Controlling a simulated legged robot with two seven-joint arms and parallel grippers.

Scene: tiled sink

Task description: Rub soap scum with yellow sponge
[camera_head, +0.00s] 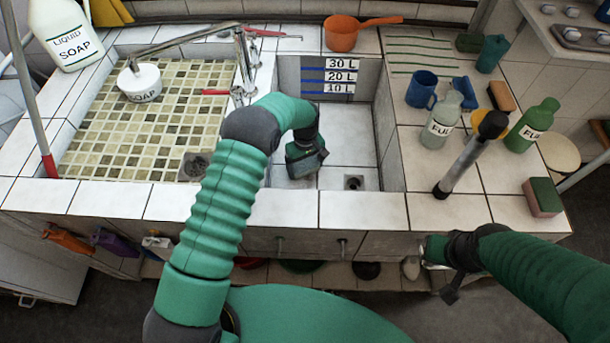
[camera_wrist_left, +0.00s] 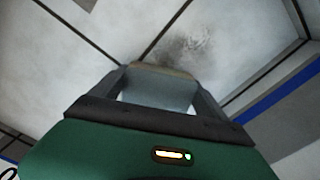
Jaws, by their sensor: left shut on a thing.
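My left gripper (camera_head: 305,165) reaches down into the right basin (camera_head: 345,150). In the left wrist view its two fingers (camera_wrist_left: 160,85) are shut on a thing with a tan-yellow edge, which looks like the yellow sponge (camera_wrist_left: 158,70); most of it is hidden. A dark smudge of soap scum (camera_wrist_left: 190,45) marks the pale tiles just beyond the held edge. Whether the sponge touches the tiles I cannot tell. My right gripper (camera_head: 436,250) is low at the counter's front edge, and its fingers do not show clearly.
The right basin has a drain (camera_head: 353,183) and level marks (camera_head: 327,76) on its back wall.

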